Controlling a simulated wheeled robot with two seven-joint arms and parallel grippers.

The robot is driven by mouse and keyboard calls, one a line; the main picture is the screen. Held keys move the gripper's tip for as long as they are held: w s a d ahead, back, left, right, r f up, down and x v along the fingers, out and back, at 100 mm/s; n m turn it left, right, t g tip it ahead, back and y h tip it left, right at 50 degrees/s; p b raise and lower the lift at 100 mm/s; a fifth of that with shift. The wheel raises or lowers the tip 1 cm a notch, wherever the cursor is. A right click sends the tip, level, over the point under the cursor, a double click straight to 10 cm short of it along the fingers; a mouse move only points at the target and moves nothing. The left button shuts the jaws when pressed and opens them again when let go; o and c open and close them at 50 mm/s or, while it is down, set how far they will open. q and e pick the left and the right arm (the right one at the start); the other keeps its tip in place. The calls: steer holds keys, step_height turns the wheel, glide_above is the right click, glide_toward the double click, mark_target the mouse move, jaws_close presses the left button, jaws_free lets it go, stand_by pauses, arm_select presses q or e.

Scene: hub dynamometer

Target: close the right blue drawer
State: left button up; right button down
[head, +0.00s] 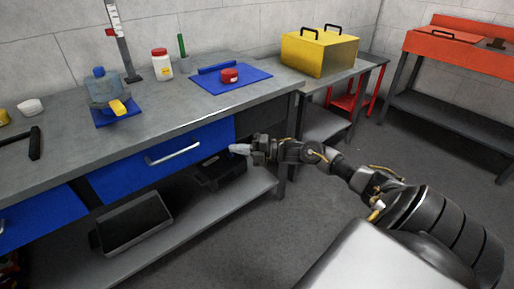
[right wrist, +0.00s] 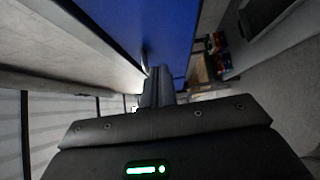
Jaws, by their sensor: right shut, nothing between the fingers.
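The right blue drawer (head: 130,174) sits under the grey workbench top and has a silver bar handle (head: 173,152). Its front lies close below the bench edge; I cannot tell how far out it stands. In the right wrist view a blue front (right wrist: 150,22) fills the top middle. My right gripper (head: 240,149) is just off the right end of the drawer front, its fingers together and empty. The shut fingers also show in the wrist view (right wrist: 157,88), close to the blue front; contact is unclear. My left gripper is out of view.
Another blue drawer (head: 40,218) is at the left. A lower shelf (head: 190,222) holds a dark bin (head: 135,220) and a black case (head: 222,170). The floor at right is open.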

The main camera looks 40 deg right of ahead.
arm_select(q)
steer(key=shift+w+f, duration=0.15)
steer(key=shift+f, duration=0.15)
arm_select(e)
steer(key=v, duration=0.5)
steer(key=shift+s+d+f, duration=0.2)
steer(key=shift+s+f, duration=0.05)
steer(key=shift+f, duration=0.05)
